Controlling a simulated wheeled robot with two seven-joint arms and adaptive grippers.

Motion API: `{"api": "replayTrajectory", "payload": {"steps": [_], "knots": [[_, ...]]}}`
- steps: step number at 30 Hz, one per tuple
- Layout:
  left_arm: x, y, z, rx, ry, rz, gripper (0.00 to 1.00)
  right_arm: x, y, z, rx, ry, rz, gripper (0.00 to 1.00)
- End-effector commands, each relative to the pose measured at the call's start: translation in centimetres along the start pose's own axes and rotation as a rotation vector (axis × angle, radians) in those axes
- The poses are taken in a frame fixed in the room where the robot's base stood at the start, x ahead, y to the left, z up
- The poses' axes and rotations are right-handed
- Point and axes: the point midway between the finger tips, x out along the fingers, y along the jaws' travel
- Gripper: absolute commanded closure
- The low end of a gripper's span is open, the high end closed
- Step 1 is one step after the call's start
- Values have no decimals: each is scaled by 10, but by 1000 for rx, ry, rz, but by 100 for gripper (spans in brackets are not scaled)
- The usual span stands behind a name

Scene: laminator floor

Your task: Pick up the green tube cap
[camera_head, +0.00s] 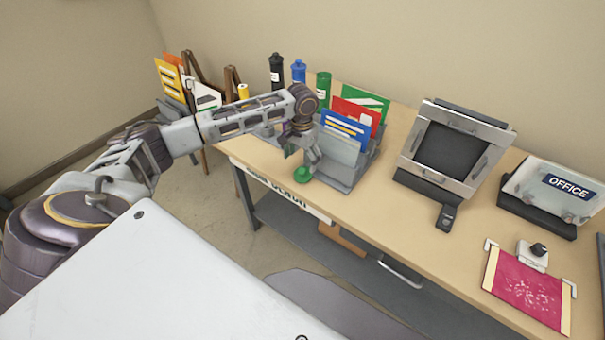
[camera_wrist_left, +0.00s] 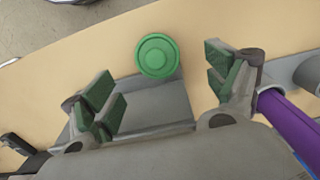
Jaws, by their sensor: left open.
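The green tube cap (camera_head: 302,174) sits near the front edge of the table, in front of the grey file holder. In the left wrist view the round cap (camera_wrist_left: 157,56) shows from above, with concentric rings on its top. My left gripper (camera_head: 301,158) is just above and behind the cap in the head view. In the left wrist view its green-padded fingers (camera_wrist_left: 161,86) are wide apart and empty, with the cap lying beyond them and between their lines. My right gripper is not in view.
The grey holder (camera_head: 347,171) with colored folders stands close to the gripper. Behind are a black bottle (camera_head: 277,72), a blue bottle (camera_head: 298,71) and a green tube (camera_head: 323,88). A laminator-like machine (camera_head: 452,150) stands to the right.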

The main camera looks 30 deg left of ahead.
Motion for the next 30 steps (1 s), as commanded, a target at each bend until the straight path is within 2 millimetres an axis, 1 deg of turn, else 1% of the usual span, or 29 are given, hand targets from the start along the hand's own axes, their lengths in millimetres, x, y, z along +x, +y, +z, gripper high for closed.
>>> {"api": "replayTrajectory", "payload": {"steps": [3, 12, 16, 20, 27, 30], "knots": [[4, 0, 0, 0, 0, 0, 13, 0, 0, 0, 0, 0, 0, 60], [4, 0, 0, 0, 1, 0, 13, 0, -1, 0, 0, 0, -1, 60], [8, 1, 0, 0, 0, 1, 13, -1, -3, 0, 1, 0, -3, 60], [19, 2, 2, 0, -2, 0, 13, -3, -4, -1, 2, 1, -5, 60], [45, 4, 2, 0, 0, 0, 13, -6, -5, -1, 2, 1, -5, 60], [52, 4, 3, 0, 0, 0, 13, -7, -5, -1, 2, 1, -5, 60]]}}
